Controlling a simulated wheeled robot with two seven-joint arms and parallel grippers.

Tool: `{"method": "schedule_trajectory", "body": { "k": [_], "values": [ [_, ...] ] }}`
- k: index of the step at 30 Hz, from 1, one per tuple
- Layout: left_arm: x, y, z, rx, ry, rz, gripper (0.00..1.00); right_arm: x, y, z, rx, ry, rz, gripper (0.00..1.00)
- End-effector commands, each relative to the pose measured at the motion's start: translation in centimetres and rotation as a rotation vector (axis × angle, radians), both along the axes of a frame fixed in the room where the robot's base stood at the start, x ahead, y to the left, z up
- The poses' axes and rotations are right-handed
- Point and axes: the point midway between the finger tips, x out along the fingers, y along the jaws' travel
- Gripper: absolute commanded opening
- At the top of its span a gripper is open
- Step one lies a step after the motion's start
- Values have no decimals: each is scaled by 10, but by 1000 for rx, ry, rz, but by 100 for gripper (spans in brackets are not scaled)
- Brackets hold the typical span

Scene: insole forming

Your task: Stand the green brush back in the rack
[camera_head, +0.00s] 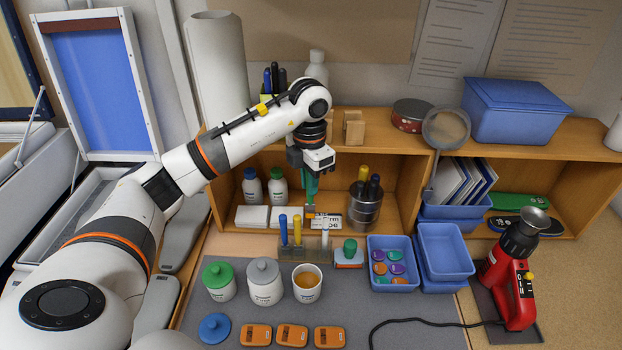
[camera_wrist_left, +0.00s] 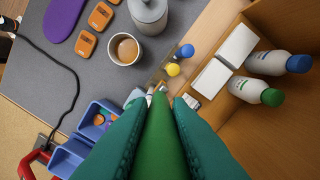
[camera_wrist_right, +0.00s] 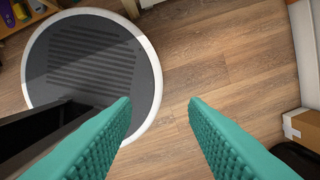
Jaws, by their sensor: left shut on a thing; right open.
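My left gripper (camera_head: 311,192) points down in front of the shelf and is shut on the green brush. In the left wrist view the brush's green handle (camera_wrist_left: 162,140) lies between the two teal fingers; its far end is hard to make out. The rack (camera_head: 290,251) stands below on the bench, holding a blue brush (camera_head: 283,229), a yellow brush (camera_head: 297,229) and a pale one towards its right end. The gripper is above and slightly behind the rack, and the held brush appears clear of it. My right gripper (camera_wrist_right: 160,105) is open and empty above the wooden floor.
A green-knobbed block (camera_head: 349,253) and a blue tray of discs (camera_head: 391,262) stand right of the rack. Lidded jars and a cup (camera_head: 307,284) stand in front. Behind are bottles (camera_head: 278,187) and a metal pot with tools (camera_head: 364,208).

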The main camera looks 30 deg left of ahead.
Motion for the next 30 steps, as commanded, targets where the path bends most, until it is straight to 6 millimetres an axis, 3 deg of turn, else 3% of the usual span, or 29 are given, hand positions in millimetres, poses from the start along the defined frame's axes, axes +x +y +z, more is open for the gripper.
{"method": "schedule_trajectory", "body": {
  "k": [5,13,30],
  "values": [
    [0,0,-18,0,1,0,0,0,1,-12,1,1,0,40],
    [0,-1,-42,-2,0,0,0,16,2,-27,3,-23,1,40],
    [0,0,-94,-1,-1,1,0,11,2,-63,3,-17,0,40]
  ]
}}
